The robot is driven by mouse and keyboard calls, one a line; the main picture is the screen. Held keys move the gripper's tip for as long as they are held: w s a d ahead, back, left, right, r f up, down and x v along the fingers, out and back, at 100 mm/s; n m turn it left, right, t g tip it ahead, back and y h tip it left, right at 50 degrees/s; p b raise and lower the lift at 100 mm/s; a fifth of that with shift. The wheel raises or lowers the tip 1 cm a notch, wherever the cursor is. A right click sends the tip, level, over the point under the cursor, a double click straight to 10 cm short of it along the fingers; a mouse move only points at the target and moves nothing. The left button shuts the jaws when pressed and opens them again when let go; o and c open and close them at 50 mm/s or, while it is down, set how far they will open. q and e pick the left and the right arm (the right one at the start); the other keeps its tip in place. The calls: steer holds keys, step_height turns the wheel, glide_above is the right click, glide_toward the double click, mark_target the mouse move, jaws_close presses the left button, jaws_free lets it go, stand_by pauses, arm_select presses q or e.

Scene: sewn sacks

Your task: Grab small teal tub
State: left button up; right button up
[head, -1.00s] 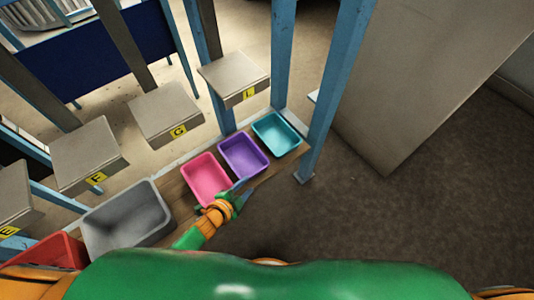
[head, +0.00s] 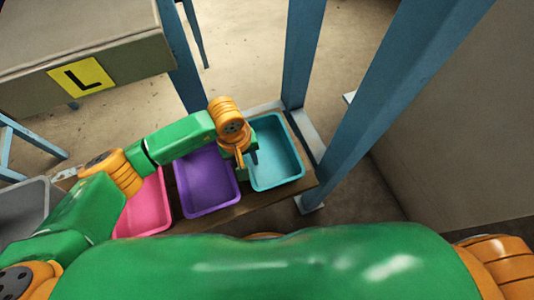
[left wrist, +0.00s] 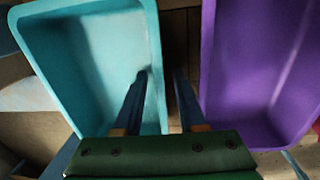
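The small teal tub (head: 277,160) stands empty at the right end of the row on a wooden shelf. In the left wrist view the teal tub (left wrist: 92,60) fills the upper left. My left gripper (head: 247,166) is at the tub's left side, next to the purple tub. In the left wrist view its two fingers (left wrist: 160,85) are apart, one over the teal tub's inside and one over the gap beside it. The tub's wall runs between them. Whether they touch it I cannot tell. My right gripper is out of view.
A purple tub (head: 205,185) stands close on the left, then a pink tub (head: 148,208) and a grey bin (head: 20,210). Blue posts (head: 305,50) rise behind and right of the teal tub. A platform labelled L (head: 85,45) overhangs at upper left.

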arm_select(q)
jaws_close()
steer(key=shift+d, duration=0.1)
stand_by(1.3)
